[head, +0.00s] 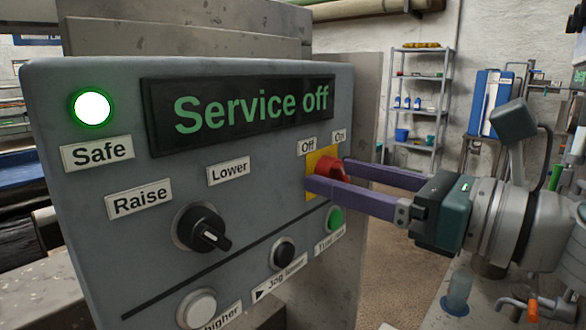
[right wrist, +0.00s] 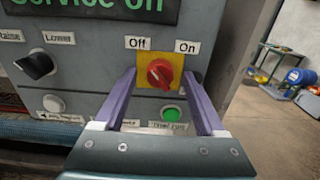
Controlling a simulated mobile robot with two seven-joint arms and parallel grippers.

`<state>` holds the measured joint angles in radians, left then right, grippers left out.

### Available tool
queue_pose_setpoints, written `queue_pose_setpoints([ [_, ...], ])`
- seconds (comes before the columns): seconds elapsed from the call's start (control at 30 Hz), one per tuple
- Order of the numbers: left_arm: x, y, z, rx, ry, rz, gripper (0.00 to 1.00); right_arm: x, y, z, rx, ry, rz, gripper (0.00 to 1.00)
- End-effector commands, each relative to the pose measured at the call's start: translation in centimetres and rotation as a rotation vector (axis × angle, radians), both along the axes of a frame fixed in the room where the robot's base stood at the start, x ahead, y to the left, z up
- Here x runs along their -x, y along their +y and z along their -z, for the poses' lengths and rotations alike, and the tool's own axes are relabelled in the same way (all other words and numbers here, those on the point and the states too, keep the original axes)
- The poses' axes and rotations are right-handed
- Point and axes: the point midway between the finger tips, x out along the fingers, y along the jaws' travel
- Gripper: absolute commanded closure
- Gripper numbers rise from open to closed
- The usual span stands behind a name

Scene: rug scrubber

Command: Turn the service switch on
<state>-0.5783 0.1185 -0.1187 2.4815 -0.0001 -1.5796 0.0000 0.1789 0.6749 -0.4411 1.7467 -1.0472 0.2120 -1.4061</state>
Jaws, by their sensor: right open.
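The service switch (head: 331,168) is a red rotary knob on a yellow plate at the right side of the grey control panel (head: 150,270). Labels "Off" (head: 307,146) and "On" (head: 339,136) sit above it. The display (head: 240,113) reads "Service off" in green. My right gripper (head: 325,172) is open, its two purple fingers on either side of the knob. In the right wrist view the knob (right wrist: 160,73) stands between the fingertips with gaps on both sides, its white mark towards the upper left, near "Off". My left gripper is not in view.
A lit lamp (head: 92,107) labelled "Safe" is at upper left. A black Raise/Lower selector (head: 202,230) and several push buttons, including a green one (head: 335,218), sit on the panel. A shelf (head: 417,105) stands behind, with open floor before it.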

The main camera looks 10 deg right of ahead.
Motion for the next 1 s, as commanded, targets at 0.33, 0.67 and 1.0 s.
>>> queue_pose_setpoints([
  [0.33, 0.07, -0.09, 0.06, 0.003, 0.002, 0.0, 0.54, -0.02, -0.02, 0.0, 0.0, 0.0, 0.0, 0.61],
  [0.67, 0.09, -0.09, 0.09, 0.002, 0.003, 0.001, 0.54, -0.02, -0.02, -0.01, 0.0, 0.0, 0.0, 0.98],
  [1.0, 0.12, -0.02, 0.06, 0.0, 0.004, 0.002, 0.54, -0.02, -0.02, -0.03, -0.009, 0.007, 0.0, 1.0],
])
